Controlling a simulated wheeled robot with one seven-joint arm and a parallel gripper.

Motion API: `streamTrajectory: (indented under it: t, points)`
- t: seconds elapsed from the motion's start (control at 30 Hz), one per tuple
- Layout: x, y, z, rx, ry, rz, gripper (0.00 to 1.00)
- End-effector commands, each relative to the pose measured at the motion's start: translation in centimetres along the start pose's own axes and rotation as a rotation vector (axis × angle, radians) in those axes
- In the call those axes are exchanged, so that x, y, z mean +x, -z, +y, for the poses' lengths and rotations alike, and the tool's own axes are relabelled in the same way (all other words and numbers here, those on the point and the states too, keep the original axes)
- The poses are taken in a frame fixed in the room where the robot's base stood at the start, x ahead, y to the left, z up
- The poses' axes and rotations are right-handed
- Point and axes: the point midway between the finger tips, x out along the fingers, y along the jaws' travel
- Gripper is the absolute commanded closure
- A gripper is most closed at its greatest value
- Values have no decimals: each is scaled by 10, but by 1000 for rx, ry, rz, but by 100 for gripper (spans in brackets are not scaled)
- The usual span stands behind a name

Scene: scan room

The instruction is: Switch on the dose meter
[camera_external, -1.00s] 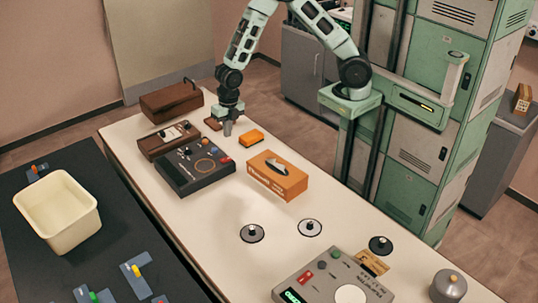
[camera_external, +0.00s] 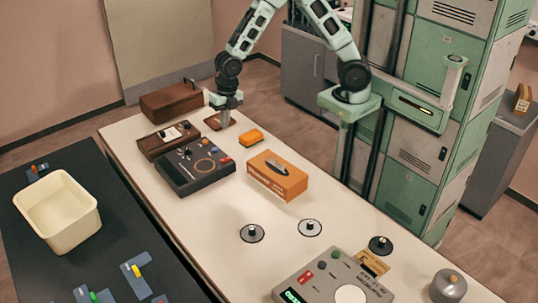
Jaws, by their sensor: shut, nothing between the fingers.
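A brown box with a pale gauge panel (camera_external: 172,132), which looks like the dose meter, sits at the far left end of the cream table. I cannot read a label or see whether it is on. A dark control box (camera_external: 197,172) with small coloured buttons and a ring mark stands just in front of it. My gripper (camera_external: 225,122) is shut and empty, pointing down to the right of the brown box and behind the dark box, over a small brown item that it partly hides.
An orange sponge-like block (camera_external: 250,137) and an orange tissue box (camera_external: 277,175) stand to the right of the dark box. A brown case (camera_external: 171,101) is behind. A grey device with a green display (camera_external: 333,280) and several round knobs are near the front.

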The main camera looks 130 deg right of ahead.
Motion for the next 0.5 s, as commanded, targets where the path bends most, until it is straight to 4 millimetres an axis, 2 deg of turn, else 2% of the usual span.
streamTrajectory:
  t: [0.27, 0.37, 0.5]
  points:
    - [3, 0, -1, 0, 3, 1, 100]
    - [12, 0, -1, 0, 4, 2, 100]
    - [36, 1, -2, 0, 7, 4, 100]
